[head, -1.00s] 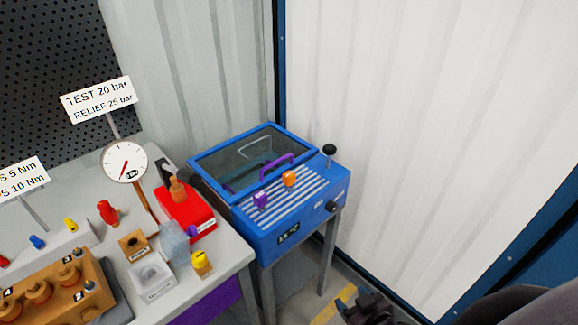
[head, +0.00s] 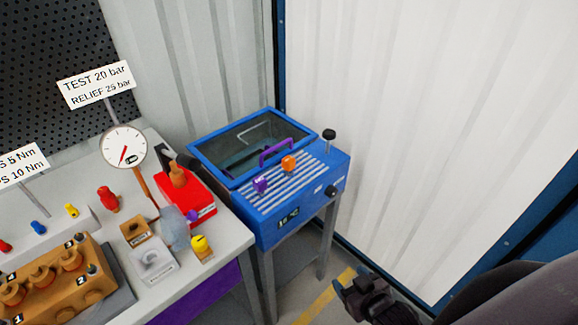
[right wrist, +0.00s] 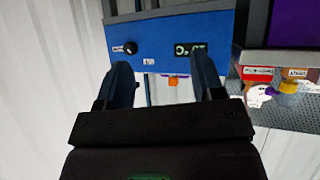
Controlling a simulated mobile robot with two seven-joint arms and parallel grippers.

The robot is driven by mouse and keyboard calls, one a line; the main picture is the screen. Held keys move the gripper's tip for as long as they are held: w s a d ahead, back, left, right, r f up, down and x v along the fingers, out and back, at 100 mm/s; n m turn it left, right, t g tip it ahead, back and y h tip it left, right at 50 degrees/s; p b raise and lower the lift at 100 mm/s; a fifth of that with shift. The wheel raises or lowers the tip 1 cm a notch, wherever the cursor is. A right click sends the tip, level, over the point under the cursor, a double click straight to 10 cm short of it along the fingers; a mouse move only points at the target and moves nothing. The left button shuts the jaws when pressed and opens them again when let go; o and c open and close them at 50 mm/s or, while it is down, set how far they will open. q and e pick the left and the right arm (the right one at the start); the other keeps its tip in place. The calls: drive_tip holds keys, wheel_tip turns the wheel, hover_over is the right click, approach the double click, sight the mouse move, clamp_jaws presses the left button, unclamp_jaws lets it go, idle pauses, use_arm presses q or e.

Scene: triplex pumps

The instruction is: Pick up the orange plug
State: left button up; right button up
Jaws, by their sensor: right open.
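The orange plug (head: 289,163) is a small orange block on the slatted top of the blue machine (head: 300,206), right of a small purple piece (head: 261,184). In the right wrist view a small orange patch (right wrist: 173,81), likely the plug, shows beyond and between the fingers. My right gripper (head: 352,290) is low at the front right of the machine, apart from the plug. In its wrist view the two fingers (right wrist: 161,75) stand apart with nothing between them. My left gripper is not in view.
The machine has a glazed lid with a purple handle (head: 275,152) and a black knob lever (head: 329,135). A workbench at left holds a gauge (head: 123,147), a red box (head: 188,200), a brown pump block and coloured plugs. A pale wall stands behind and right.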

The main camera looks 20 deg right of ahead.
drive_tip(key=w+r+n+t, duration=0.2)
drive_tip(key=w+r, duration=0.2)
drive_tip(key=w, duration=0.5)
drive_tip(key=m+t+y, duration=0.3)
drive_tip(key=m+y, duration=0.5)
drive_tip(key=m, duration=2.6)
approach(293, 162)
drive_tip(key=x, duration=0.6)
drive_tip(key=shift+w+f+b, duration=0.1)
drive_tip(key=shift+w+b, duration=0.05)
drive_tip(key=shift+b, duration=0.2)
drive_tip(key=shift+x, duration=2.65)
drive_tip(key=shift+a, duration=0.15)
